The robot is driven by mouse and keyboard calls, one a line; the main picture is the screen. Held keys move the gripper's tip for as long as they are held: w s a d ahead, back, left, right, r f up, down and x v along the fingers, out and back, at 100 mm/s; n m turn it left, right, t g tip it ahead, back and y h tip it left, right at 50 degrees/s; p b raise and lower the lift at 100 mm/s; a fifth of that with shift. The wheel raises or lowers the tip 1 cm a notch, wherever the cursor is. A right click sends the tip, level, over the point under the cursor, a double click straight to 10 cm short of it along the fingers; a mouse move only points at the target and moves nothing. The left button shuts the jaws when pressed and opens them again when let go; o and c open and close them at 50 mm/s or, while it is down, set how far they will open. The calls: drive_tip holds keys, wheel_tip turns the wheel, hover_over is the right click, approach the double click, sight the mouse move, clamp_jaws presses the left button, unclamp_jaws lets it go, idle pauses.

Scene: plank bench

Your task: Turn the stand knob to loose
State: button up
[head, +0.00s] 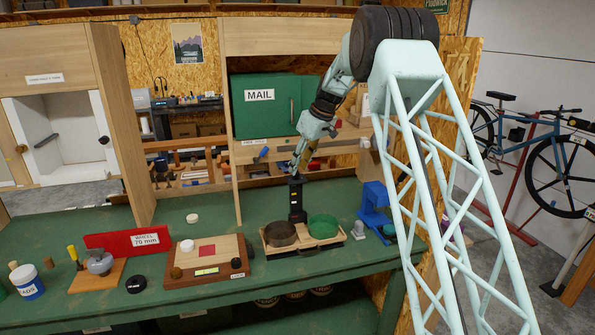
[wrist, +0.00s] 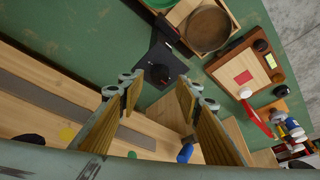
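The stand (head: 297,203) is a black upright post with a small yellow mark, standing on the green bench behind a wooden tray. In the wrist view its black top shows a round dark knob (wrist: 159,74) on a dark plate. Which way the knob points, and any label on it, is too small to read. My gripper (head: 297,170) is just above the top of the post in the head view. In the wrist view my gripper (wrist: 154,92) has its two fingers wide apart, with nothing between them. The knob lies beyond the fingertips, and I see no contact.
The tray with a brown sieve (head: 280,234) and a green sieve (head: 323,226) is in front of the post. A wooden box with a red square (head: 207,251) is to the left, a blue device (head: 374,205) to the right. A wooden cabinet with a green mail box (head: 268,106) rises behind.

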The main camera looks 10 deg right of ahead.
drive_tip(key=v, duration=0.9)
idle(0.3)
drive_tip(key=s+a+r+m+h+b, duration=0.15)
drive_tip(key=s+r, duration=0.25)
drive_tip(key=s, duration=0.9)
drive_tip(key=s+a+r+m+b, duration=0.15)
drive_tip(key=s+r, duration=0.35)
drive_tip(key=s, duration=0.8)
drive_tip(key=s+a+r+m+b, duration=0.15)
drive_tip(key=s+r, duration=0.25)
drive_tip(key=s, duration=0.9)
drive_tip(key=s+f+m+b, duration=0.1)
drive_tip(key=s+f, duration=0.3)
drive_tip(key=s, duration=0.8)
drive_tip(key=s+f+m+h+b, duration=0.1)
drive_tip(key=s+f, duration=0.3)
drive_tip(key=s, duration=0.9)
drive_tip(key=s+f+m+b, duration=0.1)
drive_tip(key=s+f, duration=0.4)
drive_tip(key=s, duration=0.7)
drive_tip(key=shift+s+d+t+h+b, duration=0.15)
drive_tip(key=shift+d+t+h+b, duration=0.2)
drive_tip(key=shift+b, duration=0.2)
